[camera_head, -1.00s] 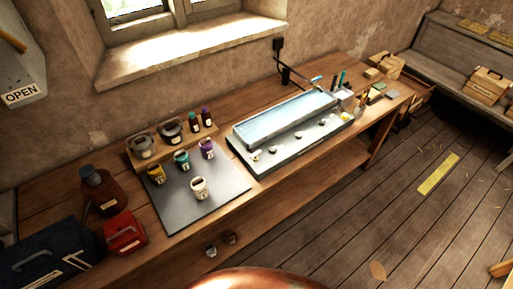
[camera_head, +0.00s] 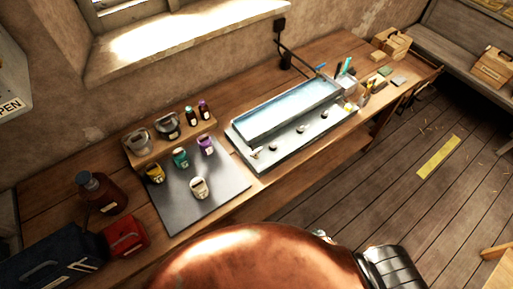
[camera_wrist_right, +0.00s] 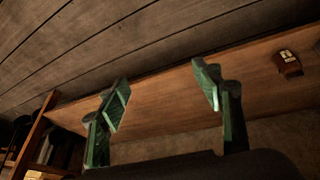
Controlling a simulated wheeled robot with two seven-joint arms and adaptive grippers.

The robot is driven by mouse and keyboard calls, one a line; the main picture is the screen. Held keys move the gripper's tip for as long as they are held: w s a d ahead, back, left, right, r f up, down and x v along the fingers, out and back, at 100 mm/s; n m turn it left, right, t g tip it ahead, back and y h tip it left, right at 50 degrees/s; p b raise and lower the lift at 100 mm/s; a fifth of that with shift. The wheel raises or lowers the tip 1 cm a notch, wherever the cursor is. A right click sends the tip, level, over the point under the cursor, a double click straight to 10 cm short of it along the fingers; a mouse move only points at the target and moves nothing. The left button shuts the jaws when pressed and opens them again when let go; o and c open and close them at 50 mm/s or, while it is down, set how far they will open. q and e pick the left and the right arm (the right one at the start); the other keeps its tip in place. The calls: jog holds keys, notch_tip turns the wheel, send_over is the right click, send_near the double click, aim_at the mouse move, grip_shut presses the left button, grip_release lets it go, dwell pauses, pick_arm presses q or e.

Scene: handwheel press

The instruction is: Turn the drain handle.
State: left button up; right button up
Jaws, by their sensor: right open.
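A long grey trough (camera_head: 290,112) with pale blue liquid stands on the wooden bench in the head view. A small blue lever (camera_head: 321,67) shows at its far right end, and small round knobs or stones (camera_head: 300,128) lie along its front ledge. I cannot tell for sure which part is the drain handle. My right gripper (camera_wrist_right: 165,78) shows in the right wrist view, its green-padded fingers spread wide with nothing between them. It faces a wooden board, and the trough is not in that view. My left gripper is not in view.
A dark mat (camera_head: 205,205) with several labelled cups lies left of the trough. A brown jug (camera_head: 95,193), a red box (camera_head: 125,238) and a blue toolbox (camera_head: 55,262) stand at the bench's left. A small brown labelled item (camera_wrist_right: 288,63) shows in the right wrist view.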

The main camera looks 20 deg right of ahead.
aim_at(257, 152)
jog(key=w+a+r+t+p, duration=0.2)
jog(key=w+r, duration=0.4)
jog(key=r, duration=0.6)
jog(key=w+a+r+t+p, duration=0.25)
jog(key=w+r, duration=0.45)
jog(key=r, duration=0.6)
jog(key=w+a+r+t+p, duration=0.15)
jog(key=w+r, duration=0.45)
jog(key=r, duration=0.6)
jog(key=w+a+r+n+t+y+p, duration=0.25)
jog(key=w+a+r+y, duration=0.2)
jog(key=a+r, duration=0.65)
jog(key=shift+g+y, duration=0.35)
jog(key=shift+y, duration=0.1)
jog(key=x, duration=0.4)
jog(key=f+p+x, duration=0.1)
jog(key=x, duration=0.2)
jog(key=shift+s+a+f, duration=0.1)
jog(key=shift+s+a, duration=0.2)
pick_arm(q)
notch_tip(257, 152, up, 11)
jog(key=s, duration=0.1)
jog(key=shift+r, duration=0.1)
pick_arm(e)
jog(key=c, duration=1.2)
